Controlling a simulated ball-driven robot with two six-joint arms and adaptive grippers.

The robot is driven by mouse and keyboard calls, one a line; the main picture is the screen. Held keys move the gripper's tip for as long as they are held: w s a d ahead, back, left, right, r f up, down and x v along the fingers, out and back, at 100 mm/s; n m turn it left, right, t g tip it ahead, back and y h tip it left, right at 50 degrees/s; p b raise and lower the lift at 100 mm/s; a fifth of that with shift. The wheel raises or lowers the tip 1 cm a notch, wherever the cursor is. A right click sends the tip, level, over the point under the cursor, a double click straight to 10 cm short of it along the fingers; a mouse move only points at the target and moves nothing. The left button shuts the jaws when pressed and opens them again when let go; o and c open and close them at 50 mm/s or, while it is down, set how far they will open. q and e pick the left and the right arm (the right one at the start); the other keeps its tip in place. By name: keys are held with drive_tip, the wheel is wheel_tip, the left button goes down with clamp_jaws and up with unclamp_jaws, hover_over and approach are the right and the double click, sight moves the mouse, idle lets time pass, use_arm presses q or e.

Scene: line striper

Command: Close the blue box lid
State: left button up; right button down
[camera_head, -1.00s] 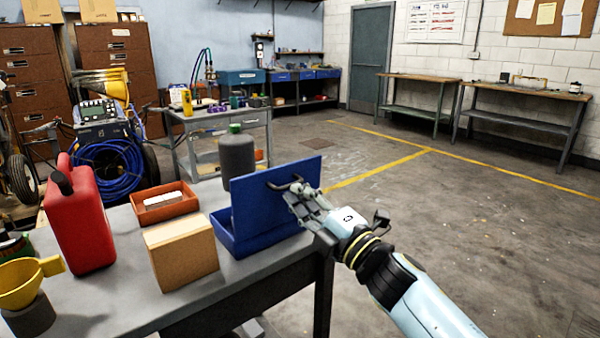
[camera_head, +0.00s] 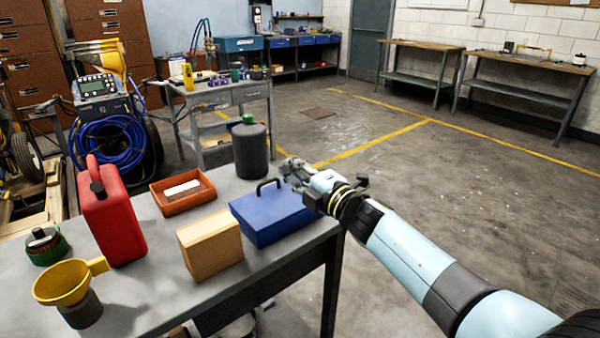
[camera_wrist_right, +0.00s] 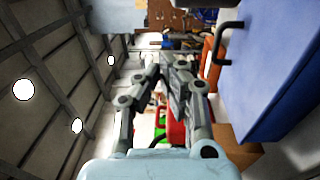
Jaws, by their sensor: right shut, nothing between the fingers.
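The blue box (camera_head: 272,220) stands near the right end of the grey table, and its lid lies down flat over it, with a black handle (camera_head: 267,184) on top. My right gripper (camera_head: 284,167) is shut and empty, just beyond the box's far right corner and at about lid height. In the right wrist view the box (camera_wrist_right: 265,70) fills the right side, beside the shut fingers (camera_wrist_right: 165,68), with the handle (camera_wrist_right: 226,45) showing. I cannot tell if the gripper touches the lid. My left gripper is not in view.
On the grey table (camera_head: 140,300) are a cardboard box (camera_head: 210,247), a red jerry can (camera_head: 112,215), an orange tray (camera_head: 165,202), a dark bottle (camera_head: 250,150) and a yellow funnel (camera_head: 62,283). The floor right of the table is open.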

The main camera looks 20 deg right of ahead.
drive_tip(key=w, duration=0.1)
drive_tip(key=g, duration=0.1)
hover_over(272, 192)
drive_tip(key=s, duration=0.2)
drive_tip(key=shift+d+f, duration=0.15)
drive_tip(key=shift+f, duration=0.6)
drive_tip(key=shift+d+f, duration=0.15)
drive_tip(key=shift+f, duration=0.55)
drive_tip(key=shift+w+a+f+g+h+b, duration=0.25)
drive_tip(key=shift+w+f+g+h+b, duration=0.25)
drive_tip(key=shift+g, duration=0.5)
drive_tip(key=shift+w+a+f, duration=0.1)
drive_tip(key=shift+w+f, duration=0.25)
drive_tip(key=shift+f, duration=0.3)
